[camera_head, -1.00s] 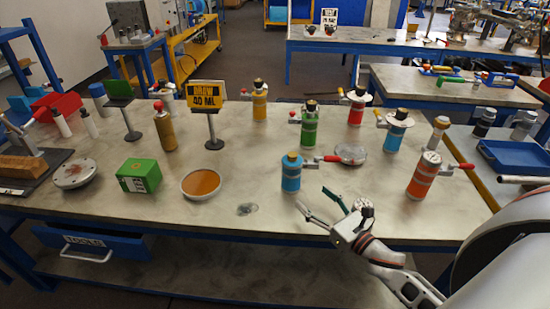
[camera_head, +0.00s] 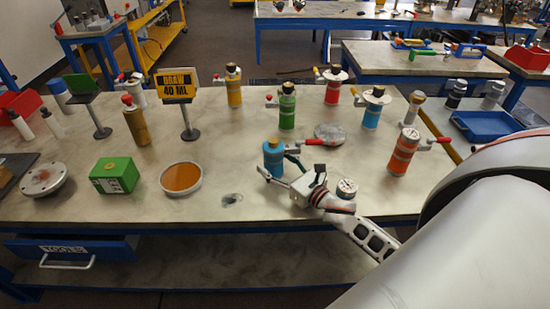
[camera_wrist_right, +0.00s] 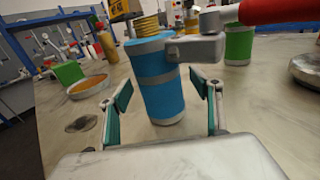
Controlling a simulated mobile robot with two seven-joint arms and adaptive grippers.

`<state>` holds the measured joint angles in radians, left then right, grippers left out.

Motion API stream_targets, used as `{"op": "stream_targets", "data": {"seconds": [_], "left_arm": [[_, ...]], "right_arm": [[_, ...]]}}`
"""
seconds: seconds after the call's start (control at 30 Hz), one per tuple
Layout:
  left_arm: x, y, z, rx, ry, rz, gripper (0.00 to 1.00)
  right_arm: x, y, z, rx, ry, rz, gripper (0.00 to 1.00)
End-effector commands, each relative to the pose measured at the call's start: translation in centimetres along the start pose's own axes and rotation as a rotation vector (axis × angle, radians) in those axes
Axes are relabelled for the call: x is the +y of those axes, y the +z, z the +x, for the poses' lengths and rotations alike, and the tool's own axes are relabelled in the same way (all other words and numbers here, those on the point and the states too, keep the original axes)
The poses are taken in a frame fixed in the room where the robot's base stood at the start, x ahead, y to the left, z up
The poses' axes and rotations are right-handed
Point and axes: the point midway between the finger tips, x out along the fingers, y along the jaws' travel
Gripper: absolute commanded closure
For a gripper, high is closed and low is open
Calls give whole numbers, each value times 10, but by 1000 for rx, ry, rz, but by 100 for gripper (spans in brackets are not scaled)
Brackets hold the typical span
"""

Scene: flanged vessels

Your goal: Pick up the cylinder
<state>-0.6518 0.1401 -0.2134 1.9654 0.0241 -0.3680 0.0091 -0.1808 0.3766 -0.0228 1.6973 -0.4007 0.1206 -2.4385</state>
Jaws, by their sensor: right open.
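A blue cylinder (camera_head: 273,159) with grey bands and a valve arm at its top stands upright on the workbench. In the right wrist view the blue cylinder (camera_wrist_right: 157,85) fills the middle, between the two fingers. My right gripper (camera_head: 276,167) is open and low at the near side of this cylinder. In the wrist view the right gripper (camera_wrist_right: 168,95) has green-lined fingers apart, one on each side of the cylinder; contact cannot be told. Other similar cylinders are green (camera_head: 287,107), orange (camera_head: 403,152), red (camera_head: 333,87) and yellow (camera_head: 234,87). My left gripper is not in view.
An orange-filled dish (camera_head: 181,178), a green box (camera_head: 115,175) and a sign reading "DRAW 40 ML" (camera_head: 175,82) stand to the left. A grey round flange (camera_head: 330,134) lies right of the blue cylinder. The bench front (camera_head: 210,212) is mostly clear.

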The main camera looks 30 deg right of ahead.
Motion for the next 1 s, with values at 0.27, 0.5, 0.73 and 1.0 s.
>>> {"op": "stream_targets", "data": {"seconds": [0.27, 0.5, 0.73, 1.0], "left_arm": [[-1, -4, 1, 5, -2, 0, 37], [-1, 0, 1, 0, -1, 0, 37], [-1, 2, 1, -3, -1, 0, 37], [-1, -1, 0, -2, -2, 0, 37]], "right_arm": [[0, -1, 9, 1, 0, 1, 36], [0, -1, 8, 1, 0, 1, 77], [0, 2, 9, -4, 1, 1, 97], [0, 10, 9, -6, 2, 0, 97]]}}
